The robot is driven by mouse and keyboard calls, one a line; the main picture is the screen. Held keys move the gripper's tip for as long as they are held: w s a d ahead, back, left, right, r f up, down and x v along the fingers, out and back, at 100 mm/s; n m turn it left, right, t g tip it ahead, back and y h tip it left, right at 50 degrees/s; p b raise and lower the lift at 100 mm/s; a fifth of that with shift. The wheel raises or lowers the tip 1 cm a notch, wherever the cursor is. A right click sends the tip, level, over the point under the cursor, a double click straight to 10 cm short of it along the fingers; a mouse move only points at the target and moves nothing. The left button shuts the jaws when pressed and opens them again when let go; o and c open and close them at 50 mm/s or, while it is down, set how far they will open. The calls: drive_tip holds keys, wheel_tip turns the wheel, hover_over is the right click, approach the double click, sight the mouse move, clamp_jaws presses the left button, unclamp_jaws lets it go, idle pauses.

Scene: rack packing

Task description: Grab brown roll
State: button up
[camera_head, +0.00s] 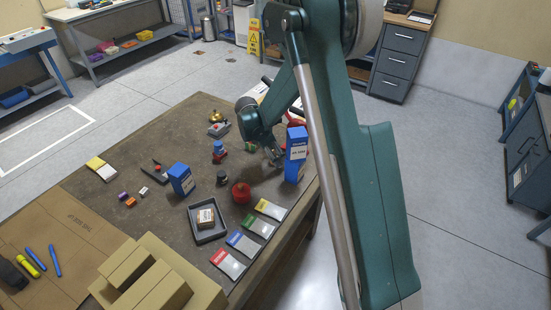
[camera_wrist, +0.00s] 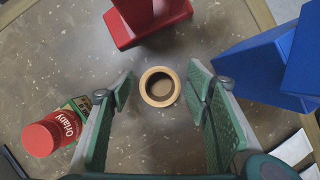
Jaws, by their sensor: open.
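The brown roll (camera_wrist: 148,98) stands on end on the table in the wrist view, its round hollow opening facing up at me. My gripper (camera_wrist: 161,88) is open, with one green-padded finger to the left of the roll and one to its right. There is a gap on both sides, and neither finger appears to touch it. In the head view my gripper (camera_head: 274,156) is low over the right part of the table, next to a tall blue box. I cannot make out the roll there; the gripper probably hides it.
Blue boxes (camera_wrist: 262,72) stand close on the right, a red object (camera_wrist: 128,28) at the top, and a red-lidded jar (camera_wrist: 42,138) at lower left. In the head view a dark tray (camera_head: 194,216), several cards (camera_head: 243,243) and a cardboard box (camera_head: 205,292) occupy the near side.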

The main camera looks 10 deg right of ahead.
sight(275, 153)
drive_tip(key=c, duration=1)
drive_tip(key=shift+r, duration=0.15)
drive_tip(key=shift+r+p, duration=0.8)
drive_tip(key=shift+r, duration=4.05)
